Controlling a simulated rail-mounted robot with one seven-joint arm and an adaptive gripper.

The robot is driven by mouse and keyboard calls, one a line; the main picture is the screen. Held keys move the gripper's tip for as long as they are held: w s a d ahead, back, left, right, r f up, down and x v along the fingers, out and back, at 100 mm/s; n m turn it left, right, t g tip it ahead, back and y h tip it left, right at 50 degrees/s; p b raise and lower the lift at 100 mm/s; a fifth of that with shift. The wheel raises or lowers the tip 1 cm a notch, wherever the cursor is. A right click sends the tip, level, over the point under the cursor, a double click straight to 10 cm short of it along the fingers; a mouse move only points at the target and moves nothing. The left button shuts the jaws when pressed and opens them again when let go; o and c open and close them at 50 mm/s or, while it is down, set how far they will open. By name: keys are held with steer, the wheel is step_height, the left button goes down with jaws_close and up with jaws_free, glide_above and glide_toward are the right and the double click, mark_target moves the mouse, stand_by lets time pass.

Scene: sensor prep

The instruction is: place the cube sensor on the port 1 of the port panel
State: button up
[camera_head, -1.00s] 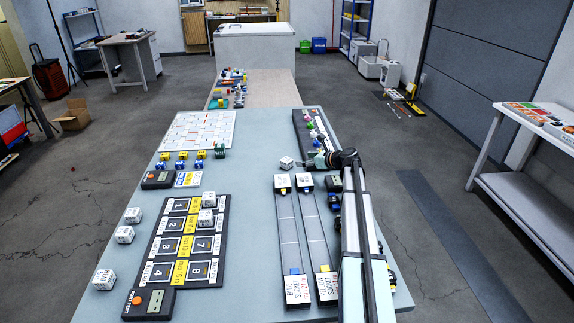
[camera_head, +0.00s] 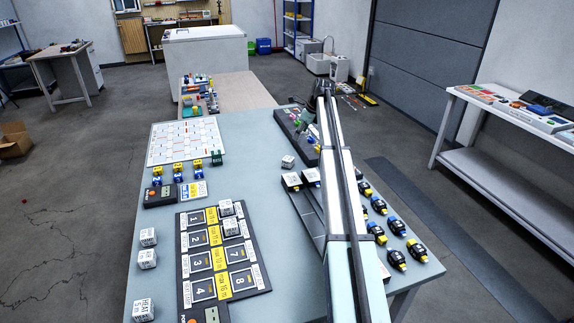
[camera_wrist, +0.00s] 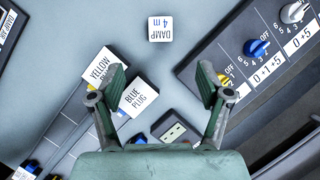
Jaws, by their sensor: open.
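The port panel (camera_head: 254,291) is black with numbered square ports and lies near the front of the table. Port 1 (camera_head: 196,219) is bare. Two white cubes (camera_head: 226,207) (camera_head: 231,227) stand in its right column, above ports 7 and 8. Another white cube (camera_head: 288,161) stands alone mid-table; in the wrist view this cube (camera_wrist: 160,29) reads "DAMP 4 m". Three more white cubes (camera_head: 147,259) stand left of the panel. My gripper (camera_wrist: 161,82) is open and empty, with the DAMP cube ahead of its fingertips. In the head view my arm mostly hides it.
A black dial panel (camera_wrist: 212,52) lies right of the DAMP cube. Several plugs (camera_head: 396,260) stand along the table's right edge. A white chart (camera_head: 186,141) lies at the back left. Clear table surrounds the DAMP cube.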

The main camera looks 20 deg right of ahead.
mark_target(289, 158)
steer(key=x, duration=0.4)
steer(key=p+x, duration=0.1)
steer(key=x, duration=0.3)
steer(key=p+x, duration=0.1)
steer(key=x, duration=0.3)
steer(key=shift+s+d+f, duration=0.1)
steer(key=shift+s+f, duration=0.05)
steer(key=shift+s, duration=0.1)
steer(key=shift+p+x, duration=1.15)
steer(key=shift+x, duration=1.5)
steer(key=shift+d, duration=0.2)
steer(key=c, duration=1.4)
steer(key=shift+o, duration=0.2)
